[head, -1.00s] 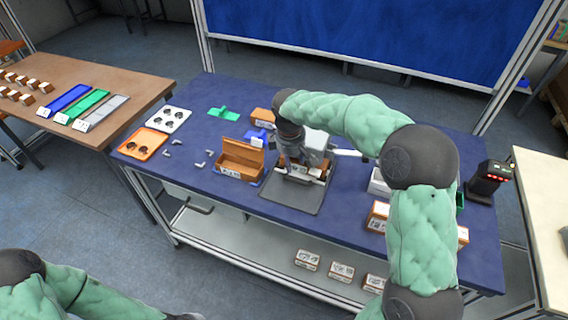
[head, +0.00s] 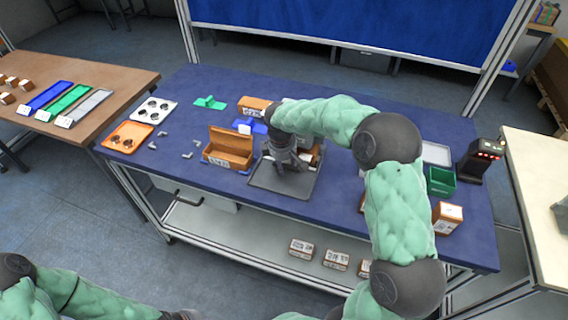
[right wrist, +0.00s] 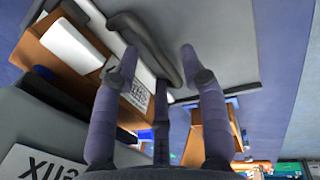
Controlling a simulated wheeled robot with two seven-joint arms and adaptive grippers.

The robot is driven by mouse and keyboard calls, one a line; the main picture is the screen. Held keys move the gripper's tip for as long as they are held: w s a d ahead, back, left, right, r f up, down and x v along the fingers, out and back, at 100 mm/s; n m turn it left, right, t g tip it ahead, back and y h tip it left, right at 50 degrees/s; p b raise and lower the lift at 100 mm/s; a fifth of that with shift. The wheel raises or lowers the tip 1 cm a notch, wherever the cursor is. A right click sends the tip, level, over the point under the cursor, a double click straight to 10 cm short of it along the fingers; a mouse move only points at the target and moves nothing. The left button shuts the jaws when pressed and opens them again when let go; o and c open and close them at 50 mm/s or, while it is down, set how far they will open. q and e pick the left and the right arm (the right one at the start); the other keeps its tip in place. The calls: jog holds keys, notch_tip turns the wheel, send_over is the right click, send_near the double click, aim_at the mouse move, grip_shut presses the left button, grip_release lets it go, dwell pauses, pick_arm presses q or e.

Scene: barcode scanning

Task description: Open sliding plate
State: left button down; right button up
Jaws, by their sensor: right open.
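The flat grey plate (head: 290,188) lies in the middle of the blue table, with a fixture on it mostly hidden by my right arm. My right gripper (head: 286,162) is over the plate, pointing down. In the right wrist view my right gripper (right wrist: 160,54) is open, with a dark curved handle (right wrist: 147,42) between its spread fingers. I cannot tell whether they touch it. A brown box with white labels (right wrist: 70,45) is beside the handle. Of my left arm, only links and a dark sliver show at the bottom left; its gripper cannot be made out.
An open brown box (head: 231,146) stands just left of the plate. Further left are an orange tray (head: 127,137) and a white tray (head: 153,109). A green bin (head: 440,182) and a black scanner stand (head: 478,162) are at the right.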

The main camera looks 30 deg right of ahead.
grip_shut()
jog(key=shift+a, duration=0.1)
jog(key=s+a, duration=0.6)
jog(key=a, duration=0.1)
jog(key=shift+s+a, duration=0.1)
grip_release()
